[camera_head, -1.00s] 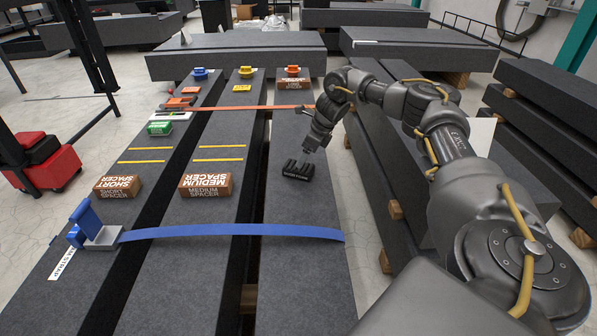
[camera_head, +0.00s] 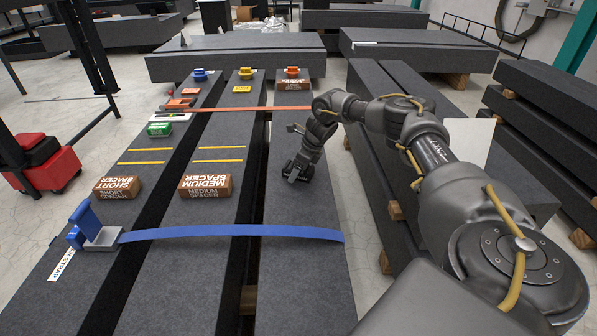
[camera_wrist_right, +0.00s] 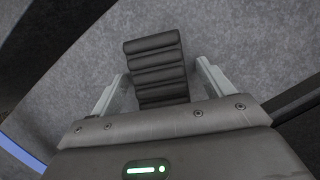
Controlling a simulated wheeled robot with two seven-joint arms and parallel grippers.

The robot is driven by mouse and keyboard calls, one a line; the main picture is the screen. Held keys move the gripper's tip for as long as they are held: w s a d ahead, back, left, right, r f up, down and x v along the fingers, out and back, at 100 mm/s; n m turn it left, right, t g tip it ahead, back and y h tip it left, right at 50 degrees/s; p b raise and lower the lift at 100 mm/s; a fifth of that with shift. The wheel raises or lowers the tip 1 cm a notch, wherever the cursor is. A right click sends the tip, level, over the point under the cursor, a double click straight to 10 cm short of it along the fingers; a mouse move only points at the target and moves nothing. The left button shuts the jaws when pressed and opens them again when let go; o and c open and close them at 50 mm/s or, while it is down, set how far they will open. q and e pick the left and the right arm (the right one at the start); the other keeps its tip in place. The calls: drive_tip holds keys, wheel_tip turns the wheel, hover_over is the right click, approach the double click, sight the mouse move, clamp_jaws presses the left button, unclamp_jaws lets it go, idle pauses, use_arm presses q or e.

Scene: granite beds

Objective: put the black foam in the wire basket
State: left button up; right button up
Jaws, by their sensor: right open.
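The black foam is a ribbed dark block (camera_wrist_right: 155,62) on the granite bed, seen in the right wrist view. My right gripper (camera_head: 293,177) is low over the right-hand granite bed in the head view, and it mostly hides the foam there. In the right wrist view its two pale fingers (camera_wrist_right: 161,74) are open, one on each side of the foam, with gaps between. The foam's near end is hidden by the gripper body. I see no wire basket in either view. My left gripper is not in view.
Brown blocks marked medium spacer (camera_head: 205,187) and short spacer (camera_head: 116,187) sit on the beds to the left. A blue strap (camera_head: 230,232) crosses the beds in front, and an orange strap (camera_head: 235,108) crosses behind. Dark gaps separate the beds.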

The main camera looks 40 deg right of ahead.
drive_tip(key=shift+f, duration=0.1)
idle(0.3)
drive_tip(key=c, duration=1)
drive_tip(key=shift+c, duration=0.3)
drive_tip(key=shift+r, duration=0.25)
drive_tip(key=r, duration=0.3)
drive_tip(key=shift+s+d+r, duration=0.1)
drive_tip(key=shift+s+r, duration=0.1)
drive_tip(key=shift+r, duration=0.15)
drive_tip(key=s+d+r, duration=0.2)
drive_tip(key=s+r, duration=0.7)
drive_tip(key=s, duration=0.4)
drive_tip(key=shift+s+d, duration=0.15)
drive_tip(key=shift+d, duration=0.15)
